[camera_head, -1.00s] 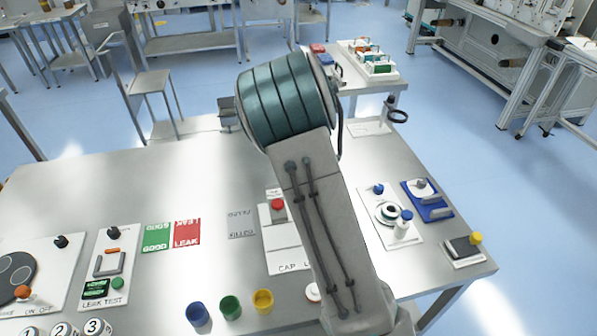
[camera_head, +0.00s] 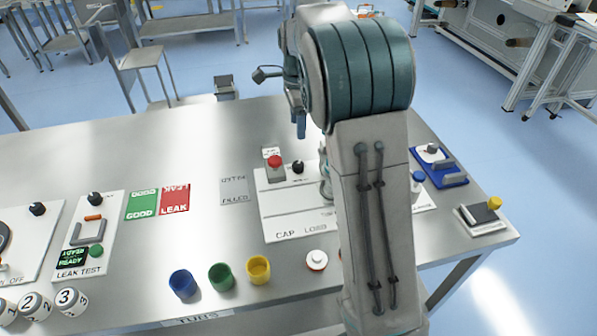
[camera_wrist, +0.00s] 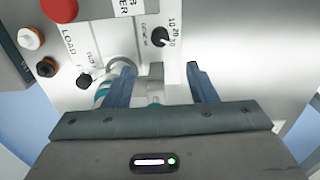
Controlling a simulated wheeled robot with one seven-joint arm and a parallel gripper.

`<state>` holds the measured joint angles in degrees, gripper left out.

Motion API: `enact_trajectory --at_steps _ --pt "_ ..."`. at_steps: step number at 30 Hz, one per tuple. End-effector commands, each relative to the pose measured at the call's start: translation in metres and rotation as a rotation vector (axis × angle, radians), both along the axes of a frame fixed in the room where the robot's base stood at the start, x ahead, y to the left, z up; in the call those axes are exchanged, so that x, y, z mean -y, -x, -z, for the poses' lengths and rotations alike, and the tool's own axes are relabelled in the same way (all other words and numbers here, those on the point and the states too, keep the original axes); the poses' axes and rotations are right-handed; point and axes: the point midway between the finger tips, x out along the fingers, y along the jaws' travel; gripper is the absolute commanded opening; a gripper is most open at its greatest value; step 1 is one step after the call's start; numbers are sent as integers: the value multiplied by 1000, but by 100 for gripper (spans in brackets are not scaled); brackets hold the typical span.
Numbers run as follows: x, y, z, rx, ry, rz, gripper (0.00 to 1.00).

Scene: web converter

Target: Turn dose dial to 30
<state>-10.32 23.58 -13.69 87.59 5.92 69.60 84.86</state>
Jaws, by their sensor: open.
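The dose dial (camera_wrist: 160,37) is a small black knob on a white panel, with the numbers 10, 20 and 30 printed to its right in the wrist view. Which number it points to is too small to tell. My gripper (camera_wrist: 160,84) is open, with its two blue fingers apart and the dial beyond them, near the middle of the gap's line. The fingers do not appear to touch the dial. In the head view, a blue finger (camera_head: 298,124) hangs above the table behind my arm. I cannot tell which knob there is the dose dial.
In the head view, the cap load panel (camera_head: 290,228) lies left of my arm, with blue (camera_head: 183,284), green and yellow cups in front.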

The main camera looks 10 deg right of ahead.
Motion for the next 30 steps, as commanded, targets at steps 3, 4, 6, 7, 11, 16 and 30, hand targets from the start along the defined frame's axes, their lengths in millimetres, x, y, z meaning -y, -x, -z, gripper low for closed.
enact_trajectory --at_steps 3,4,6,7,11,16,30 --pt "0 0 3 0 3 -14 52" --pt "0 1 5 -1 3 -15 52" --pt "0 0 13 -1 3 -14 52" --pt "0 1 18 -1 3 -14 52" --pt "0 1 44 -4 2 -13 52" --pt "1 1 82 -4 2 -11 52" --pt "0 0 136 1 2 -11 52"
